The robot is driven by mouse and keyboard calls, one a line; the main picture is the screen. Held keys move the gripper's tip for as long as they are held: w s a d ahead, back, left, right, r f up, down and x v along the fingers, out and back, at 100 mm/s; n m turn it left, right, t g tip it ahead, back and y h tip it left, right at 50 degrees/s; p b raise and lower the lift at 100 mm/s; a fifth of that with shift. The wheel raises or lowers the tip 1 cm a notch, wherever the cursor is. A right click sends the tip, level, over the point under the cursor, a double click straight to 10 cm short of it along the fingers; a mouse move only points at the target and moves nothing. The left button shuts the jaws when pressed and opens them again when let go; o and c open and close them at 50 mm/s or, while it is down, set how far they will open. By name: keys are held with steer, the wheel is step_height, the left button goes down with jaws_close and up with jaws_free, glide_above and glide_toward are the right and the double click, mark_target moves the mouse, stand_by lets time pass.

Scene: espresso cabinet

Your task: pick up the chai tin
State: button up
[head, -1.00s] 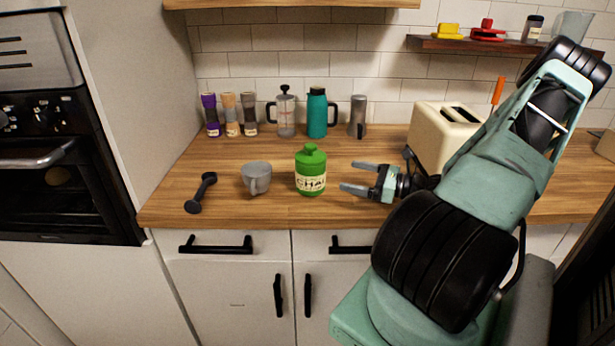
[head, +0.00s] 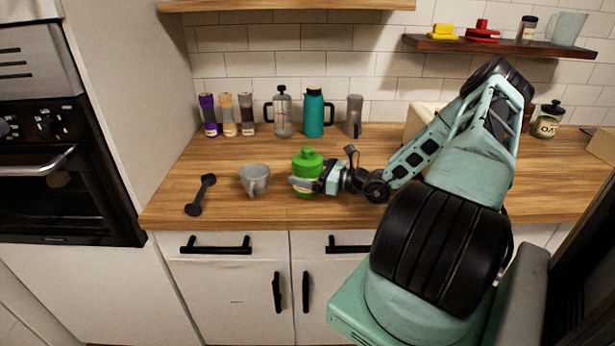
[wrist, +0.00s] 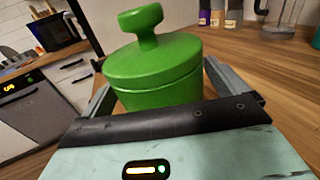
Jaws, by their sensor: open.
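The green chai tin (head: 308,162) stands upright on the wooden counter, with its knobbed lid on. In the head view my gripper (head: 306,184) reaches it from the right, and a finger covers part of its label. In the wrist view the tin (wrist: 155,65) fills the middle, between the two fingers of my gripper (wrist: 160,85), one on each side. The gripper is open around the tin. The lower part of the tin is hidden behind the gripper body in the wrist view.
A grey cup (head: 254,180) stands just left of the tin, and a black scoop-like tool (head: 200,194) lies further left. A French press (head: 283,115), a teal flask (head: 314,113) and a grey pitcher (head: 354,116) stand along the back wall. A cream toaster (head: 420,116) is partly behind my arm.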

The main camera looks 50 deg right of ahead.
steer(key=c, duration=1.3)
steer(key=shift+r, duration=0.15)
